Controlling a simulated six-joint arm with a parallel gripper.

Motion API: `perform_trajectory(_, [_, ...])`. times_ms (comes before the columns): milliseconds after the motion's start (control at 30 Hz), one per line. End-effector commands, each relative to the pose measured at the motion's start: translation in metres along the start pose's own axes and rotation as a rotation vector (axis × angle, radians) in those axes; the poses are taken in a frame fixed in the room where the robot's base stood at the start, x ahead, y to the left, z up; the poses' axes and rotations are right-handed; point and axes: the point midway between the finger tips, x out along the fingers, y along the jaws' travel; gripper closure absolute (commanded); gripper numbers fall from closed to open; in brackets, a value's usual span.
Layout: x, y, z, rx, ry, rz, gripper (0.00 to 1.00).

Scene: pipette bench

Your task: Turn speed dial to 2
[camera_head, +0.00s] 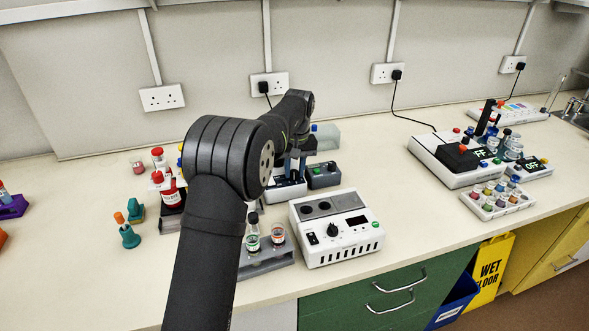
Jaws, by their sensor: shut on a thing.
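My gripper (294,168) points down over a small white device (287,190) with a dark front panel, behind the larger white unit. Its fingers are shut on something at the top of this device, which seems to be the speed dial. The fingers and my forearm hide the dial, so its pointer and setting cannot be read. The larger white unit (345,250) in front has a black knob (333,229), a dark display, a rocker switch and a green button. Nothing touches that knob.
A grey box (322,175) with a green button stands close right of my gripper. A grey rack (266,261) with vials stands in front, and a red-labelled bottle (172,192) to the left. White devices (455,160) and a vial rack (495,199) stand at right.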

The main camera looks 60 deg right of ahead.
Motion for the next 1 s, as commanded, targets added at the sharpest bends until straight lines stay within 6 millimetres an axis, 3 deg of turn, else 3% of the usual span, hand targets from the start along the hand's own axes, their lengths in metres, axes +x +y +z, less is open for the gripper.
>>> perform_trajectory(400, [-0.0009,0.0001,-0.0011,-0.228,-0.009,0.001,0.96])
perform_trajectory(1000, [-0.0012,0.0001,-0.0013,-0.273,-0.011,0.001,0.96])
